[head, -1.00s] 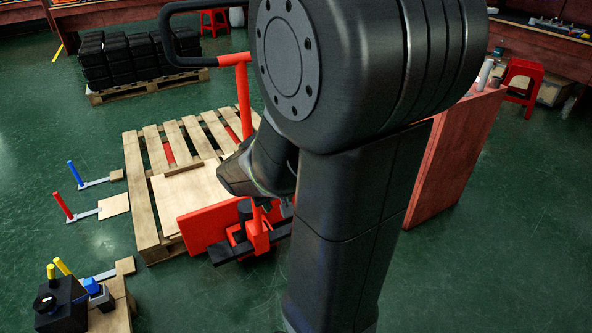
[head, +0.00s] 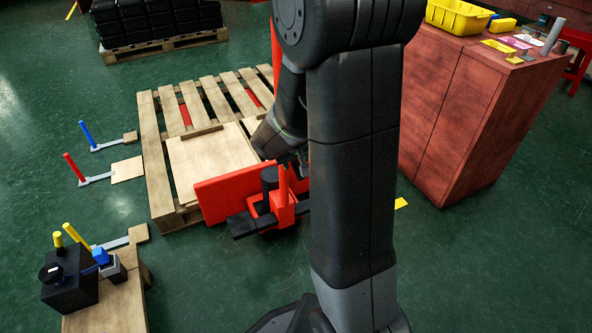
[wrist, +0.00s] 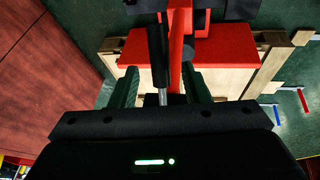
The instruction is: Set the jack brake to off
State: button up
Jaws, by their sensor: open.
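The red pallet jack (head: 236,192) stands at the near end of a wooden pallet (head: 149,150) in the head view. Its upright red handle post is mostly hidden behind my arm. Black parts (head: 243,224) stick out low at its front. I cannot tell which part is the brake or how it is set. In the wrist view my gripper (wrist: 160,86) is open, with dark green fingers apart. A black cylinder with a metal rod (wrist: 160,60) and the red post (wrist: 180,45) appear between the fingers, farther off; contact cannot be told.
A reddish wooden cabinet (head: 450,120) stands close on the right. A small table with a black box (head: 70,280) is at lower left. Red (head: 75,168) and blue (head: 87,133) upright rods stand left of the pallet. Green floor is clear between them.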

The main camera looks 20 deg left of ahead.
aim_at(296, 163)
jog(key=shift+b+x, duration=0.55)
jog(key=shift+x, duration=1.45)
grip_shut()
